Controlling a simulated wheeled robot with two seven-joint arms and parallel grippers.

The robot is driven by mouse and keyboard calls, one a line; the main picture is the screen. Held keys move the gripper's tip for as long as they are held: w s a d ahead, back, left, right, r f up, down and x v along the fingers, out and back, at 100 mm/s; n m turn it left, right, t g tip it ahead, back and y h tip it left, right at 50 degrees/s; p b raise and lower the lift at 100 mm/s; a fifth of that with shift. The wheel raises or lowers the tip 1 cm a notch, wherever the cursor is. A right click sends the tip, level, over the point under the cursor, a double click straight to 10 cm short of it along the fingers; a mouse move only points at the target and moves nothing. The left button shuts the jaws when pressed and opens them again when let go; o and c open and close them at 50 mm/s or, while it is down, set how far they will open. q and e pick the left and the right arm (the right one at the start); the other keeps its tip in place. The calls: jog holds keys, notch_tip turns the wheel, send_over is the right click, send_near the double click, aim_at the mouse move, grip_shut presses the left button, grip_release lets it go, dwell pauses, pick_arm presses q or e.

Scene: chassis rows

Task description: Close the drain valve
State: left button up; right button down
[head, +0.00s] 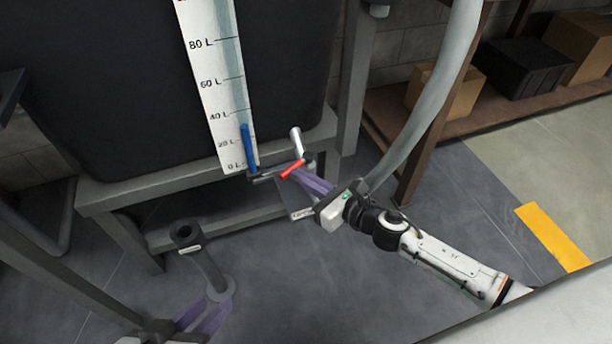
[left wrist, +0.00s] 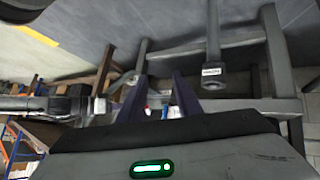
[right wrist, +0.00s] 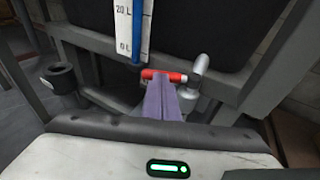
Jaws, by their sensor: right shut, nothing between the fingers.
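A red valve handle (head: 292,169) sits at the foot of the dark tank (head: 130,80), beside a pale lever-like pipe piece (head: 296,142). In the right wrist view, the red handle (right wrist: 163,75) lies crosswise at my fingertips. My right gripper (head: 303,178) is shut and empty, its purple fingers together at the handle; whether they touch it, I cannot tell. They hide part of the valve body. My left gripper (head: 207,308) is low at the left near a dark standpipe (head: 207,262). Its fingers are apart and empty in the left wrist view (left wrist: 158,95).
A litre scale (head: 228,92) with a blue vertical column (head: 248,150) stands just left of the valve. A grey frame (head: 110,188) carries the tank. A thick grey hose (head: 430,100) hangs at right. Boxes (head: 520,65) sit on a shelf behind. The floor at right is clear.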

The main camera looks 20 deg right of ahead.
aim_at(288, 173)
pick_arm(q)
jog(key=shift+s+a+f+g+y+p, duration=0.1)
jog(key=shift+a+f+g+y+p, duration=0.2)
jog(key=shift+a+f+p, duration=0.2)
pick_arm(e)
jog(key=w+a+m+t+h, duration=0.1)
jog(key=w+a+m+h, duration=0.1)
jog(key=shift+a+h, duration=0.25)
jog(key=shift+h, duration=0.05)
pick_arm(q)
jog(key=shift+d+f, duration=0.1)
jog(key=shift+f, duration=0.05)
pick_arm(e)
jog(key=shift+w, duration=0.1)
pick_arm(q)
jog(key=shift+r, duration=0.2)
pick_arm(e)
jog(key=shift+a+r, duration=0.1)
